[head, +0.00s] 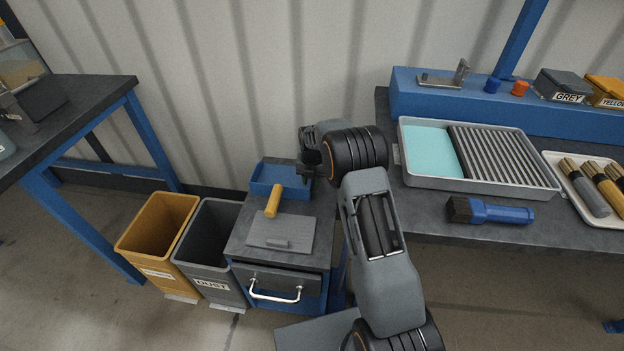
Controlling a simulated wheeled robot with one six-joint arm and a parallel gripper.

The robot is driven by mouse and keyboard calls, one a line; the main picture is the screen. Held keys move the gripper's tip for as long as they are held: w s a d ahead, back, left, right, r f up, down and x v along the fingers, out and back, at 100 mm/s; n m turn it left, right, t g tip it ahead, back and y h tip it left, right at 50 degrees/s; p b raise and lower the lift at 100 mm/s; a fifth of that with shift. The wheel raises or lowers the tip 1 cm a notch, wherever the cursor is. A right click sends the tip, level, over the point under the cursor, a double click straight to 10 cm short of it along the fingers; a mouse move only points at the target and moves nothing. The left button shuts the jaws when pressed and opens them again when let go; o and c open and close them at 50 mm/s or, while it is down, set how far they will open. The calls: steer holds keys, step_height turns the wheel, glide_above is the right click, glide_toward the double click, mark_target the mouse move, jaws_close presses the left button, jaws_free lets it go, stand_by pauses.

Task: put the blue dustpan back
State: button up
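The blue dustpan (264,180) lies on top of the small drawer cabinet (240,245), at its back, against the wall side. Its yellow handle (273,201) points toward the front of the cabinet. My gripper (304,172) is over the right side of the dustpan pan and hides part of it. The gripper is dark and small in this view, so I cannot tell whether its fingers are open or shut, or whether they touch the dustpan.
A grey plate (270,231) with a small grip lies in front of the dustpan. An orange bin (150,240) and a grey DUST bin (208,265) stand left of the cabinet. The right bench holds a coolant-coloured tray (430,145) and a blue-handled brush (500,213).

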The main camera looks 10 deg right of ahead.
step_height(320, 180, up, 14)
steer(key=p, duration=0.2)
stand_by(0.5)
steer(key=shift+f, duration=0.1)
steer(key=s+r+m+t+p, duration=0.1)
steer(key=s+r+m+p, duration=0.3)
steer(key=s+r+m, duration=0.4)
steer(key=s+r+m+t+p, duration=0.1)
steer(key=s+r+m+p, duration=0.3)
steer(key=r, duration=0.5)
steer(key=s+r+m+p, duration=0.3)
steer(key=s+m, duration=0.6)
steer(key=s+r+m+t+p, duration=0.1)
steer(key=s+r+m+p, duration=0.2)
steer(key=s+m, duration=0.6)
steer(key=shift+s+a+r+m+t+p, duration=0.2)
steer(key=shift+s+m+t+p, duration=0.1)
steer(key=shift+m, duration=0.2)
steer(key=shift+d, duration=0.1)
